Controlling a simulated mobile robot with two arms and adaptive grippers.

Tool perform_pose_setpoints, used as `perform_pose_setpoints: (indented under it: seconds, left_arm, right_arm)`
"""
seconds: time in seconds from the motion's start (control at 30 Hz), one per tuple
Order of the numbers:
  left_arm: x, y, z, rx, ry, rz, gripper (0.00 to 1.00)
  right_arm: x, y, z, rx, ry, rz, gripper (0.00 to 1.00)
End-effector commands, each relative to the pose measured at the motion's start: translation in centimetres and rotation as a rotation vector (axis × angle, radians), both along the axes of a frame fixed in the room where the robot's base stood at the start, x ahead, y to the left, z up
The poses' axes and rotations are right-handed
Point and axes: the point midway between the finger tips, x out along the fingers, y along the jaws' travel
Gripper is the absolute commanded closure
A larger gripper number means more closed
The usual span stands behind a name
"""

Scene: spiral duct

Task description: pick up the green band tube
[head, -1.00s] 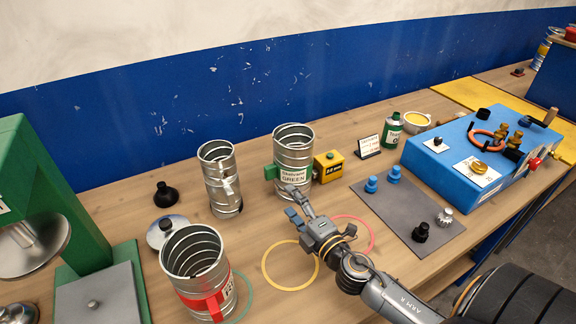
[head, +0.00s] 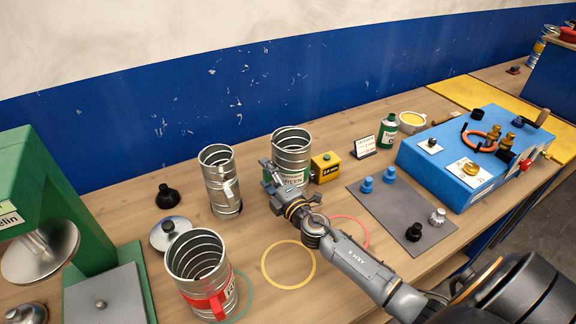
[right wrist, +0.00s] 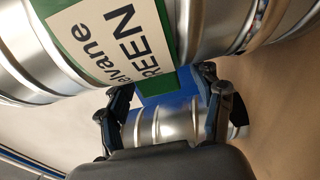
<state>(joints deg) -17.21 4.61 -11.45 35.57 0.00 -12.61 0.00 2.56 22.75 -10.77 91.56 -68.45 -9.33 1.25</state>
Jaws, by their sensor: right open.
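The green band tube (head: 291,150) is a ribbed metal duct with a green label band, standing upright at the back of the bench. In the right wrist view its label (right wrist: 112,35) reads "GREEN" and fills the upper part. My right gripper (head: 270,178) is at the tube's front left side, partly covering its green band. In the right wrist view the open fingers (right wrist: 165,105) are close to the tube's band; I cannot tell whether they touch it. My left gripper is not in view.
A plain metal tube (head: 220,181) stands just left of my right gripper, and a red band tube (head: 201,270) stands front left. A yellow box (head: 325,167) is right of the green band tube. Yellow (head: 289,284) and red rings lie on the bench.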

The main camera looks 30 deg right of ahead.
Motion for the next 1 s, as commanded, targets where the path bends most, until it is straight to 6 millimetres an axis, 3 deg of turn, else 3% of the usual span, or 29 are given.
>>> perform_pose_setpoints:
  seconds: [0.13, 0.17, 0.47, 0.77, 1.0]
  left_arm:
    - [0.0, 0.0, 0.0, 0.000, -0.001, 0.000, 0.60]
    - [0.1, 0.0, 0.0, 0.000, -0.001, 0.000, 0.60]
    - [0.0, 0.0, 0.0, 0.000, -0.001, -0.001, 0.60]
    - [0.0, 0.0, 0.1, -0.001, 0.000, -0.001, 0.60]
    - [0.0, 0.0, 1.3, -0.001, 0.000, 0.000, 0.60]
  right_arm:
    - [0.0, 0.0, 0.0, 0.000, 0.001, 0.001, 0.34]
    - [0.0, 0.0, 0.0, 0.000, 0.000, 0.000, 0.38]
    - [-0.1, 0.0, 0.0, 0.000, 0.001, 0.000, 0.99]
    - [0.0, 0.0, 0.2, -0.001, -0.002, 0.000, 1.00]
    - [0.0, 0.0, 2.4, -0.003, -0.004, 0.002, 1.00]
